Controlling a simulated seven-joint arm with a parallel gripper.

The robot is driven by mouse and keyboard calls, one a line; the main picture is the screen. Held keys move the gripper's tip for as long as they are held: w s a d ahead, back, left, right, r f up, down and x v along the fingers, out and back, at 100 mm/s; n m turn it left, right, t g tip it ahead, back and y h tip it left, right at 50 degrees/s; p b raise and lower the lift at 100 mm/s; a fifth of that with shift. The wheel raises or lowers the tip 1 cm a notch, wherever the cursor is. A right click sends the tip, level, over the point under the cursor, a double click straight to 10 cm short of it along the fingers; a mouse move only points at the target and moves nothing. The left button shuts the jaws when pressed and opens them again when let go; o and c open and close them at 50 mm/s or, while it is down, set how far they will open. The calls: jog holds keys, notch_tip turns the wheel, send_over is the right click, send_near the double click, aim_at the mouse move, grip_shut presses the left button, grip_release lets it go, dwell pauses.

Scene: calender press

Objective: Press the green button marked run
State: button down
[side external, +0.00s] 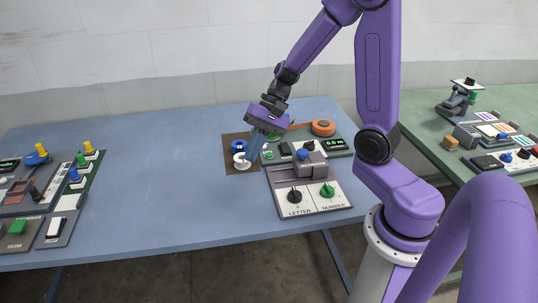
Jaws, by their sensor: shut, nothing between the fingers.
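My gripper (251,156) points down over the brown board at the left edge of the middle control panel (268,181). Its fingers are shut and empty. Just right of the fingertips is a small green button (268,154) on a pale plate. I cannot read its marking, and I cannot tell whether the fingertips touch anything. Another green block (18,227) sits on the left panel, with lettering too small to read surely.
The brown board (229,142) carries a blue ring (238,145) and a white ring-like part (241,166). A grey block with a blue knob (302,154), LETTER and NUMBER dials (327,190) and an orange disc (323,127) stand nearby. The blue table's (150,160) centre-left is clear.

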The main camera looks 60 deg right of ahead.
jog(key=w+d+f+m+t, duration=0.1)
jog(key=w+d+m+t, duration=0.3)
jog(key=w+d+m, duration=0.3)
jog(key=m+t+h, duration=0.3)
jog(key=m, duration=0.3)
send_over(272, 155)
jog(key=shift+w+d+f, duration=0.1)
jog(key=shift+d+f, duration=0.05)
jog(key=shift+f, duration=0.65)
jog(key=shift+f, duration=4.4)
jog(key=shift+f, duration=0.1)
jog(key=shift+f, duration=0.3)
